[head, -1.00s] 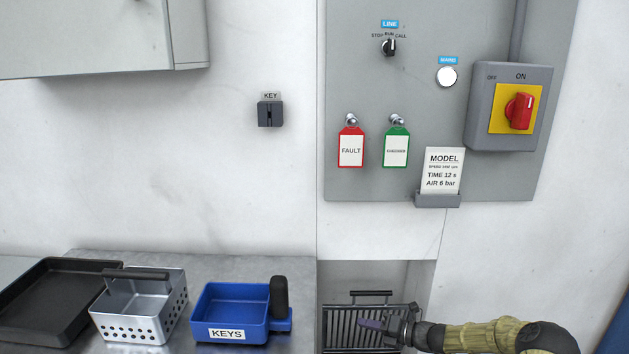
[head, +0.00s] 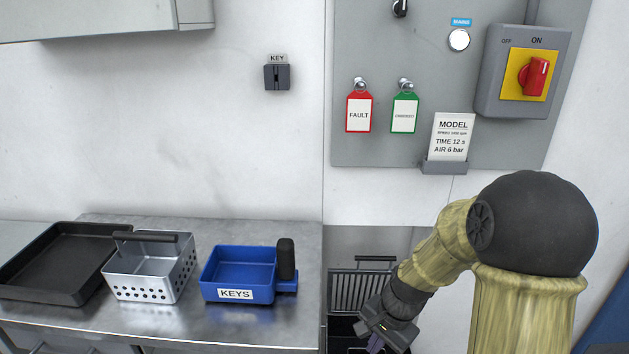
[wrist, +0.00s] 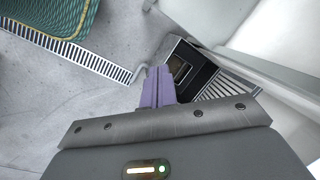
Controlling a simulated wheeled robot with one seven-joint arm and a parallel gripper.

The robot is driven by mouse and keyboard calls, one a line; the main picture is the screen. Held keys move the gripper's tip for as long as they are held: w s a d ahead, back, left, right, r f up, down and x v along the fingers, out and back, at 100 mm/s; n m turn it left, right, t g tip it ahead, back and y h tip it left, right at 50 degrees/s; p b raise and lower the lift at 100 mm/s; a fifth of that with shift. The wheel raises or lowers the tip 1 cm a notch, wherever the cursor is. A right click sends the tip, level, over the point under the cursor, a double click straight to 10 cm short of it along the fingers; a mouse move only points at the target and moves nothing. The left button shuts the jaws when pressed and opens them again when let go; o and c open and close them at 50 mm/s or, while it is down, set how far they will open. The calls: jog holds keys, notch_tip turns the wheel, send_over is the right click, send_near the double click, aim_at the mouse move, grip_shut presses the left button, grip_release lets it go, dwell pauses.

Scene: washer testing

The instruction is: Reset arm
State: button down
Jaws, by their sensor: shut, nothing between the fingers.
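My gripper (head: 376,343) is at the bottom of the head view, in front of the recess below the wall panel. It points downward, and its fingertips are partly cut off by the frame edge. In the wrist view its purple fingers (wrist: 158,87) are together with nothing between them. My arm is bent at a large dark joint on the right side of the head view.
A metal table (head: 290,325) at left holds a black tray (head: 60,290), a perforated metal basket (head: 150,288) and a blue KEYS bin (head: 238,275). A wire rack (head: 360,290) stands in the recess. A floor grate (wrist: 75,58) shows in the wrist view.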

jog(key=s+d+r+n+t+h, duration=0.2)
jog(key=s+r+n, duration=0.4)
jog(key=s+n, duration=0.3)
notch_tip(320, 180, up, 24)
jog(key=p, duration=2.4)
jog(key=shift+w+d+f, duration=0.15)
jog(key=shift+f, duration=0.05)
